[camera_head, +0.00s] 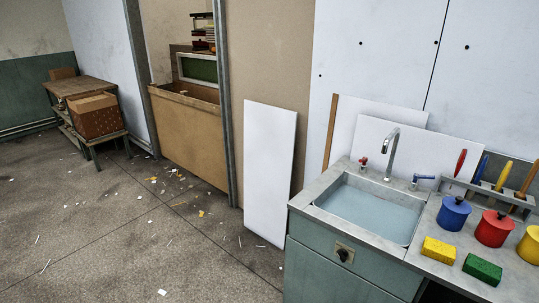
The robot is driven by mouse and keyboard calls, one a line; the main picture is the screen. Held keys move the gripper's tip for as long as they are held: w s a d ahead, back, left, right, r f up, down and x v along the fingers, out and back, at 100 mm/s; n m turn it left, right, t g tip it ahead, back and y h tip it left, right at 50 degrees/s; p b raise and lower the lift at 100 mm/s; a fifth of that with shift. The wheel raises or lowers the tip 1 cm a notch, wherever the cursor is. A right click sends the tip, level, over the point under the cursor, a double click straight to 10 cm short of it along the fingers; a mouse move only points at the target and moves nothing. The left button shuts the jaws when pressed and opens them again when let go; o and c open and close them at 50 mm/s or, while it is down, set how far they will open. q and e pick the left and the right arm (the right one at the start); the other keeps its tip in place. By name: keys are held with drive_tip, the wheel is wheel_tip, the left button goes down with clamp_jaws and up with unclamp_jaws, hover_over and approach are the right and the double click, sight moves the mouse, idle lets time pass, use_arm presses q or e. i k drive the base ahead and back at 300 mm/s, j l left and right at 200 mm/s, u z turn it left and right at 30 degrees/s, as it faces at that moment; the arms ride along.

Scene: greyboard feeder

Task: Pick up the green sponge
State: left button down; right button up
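The green sponge (482,269) lies flat on the grey counter (446,274) at the lower right, close to the counter's front edge. A yellow sponge (439,250) lies just to its left, with a small gap between them. Neither of my grippers shows in the head view.
Blue (453,214), red (493,229) and yellow (530,246) lidded pots stand behind the sponges. A rack (490,190) with coloured-handled tools is at the back. The sink (370,207) with a tap (392,155) is left. White boards (268,172) lean nearby; open floor (110,230) lies left.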

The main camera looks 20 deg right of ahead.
sight(485, 271)
drive_tip(key=z, duration=2.15)
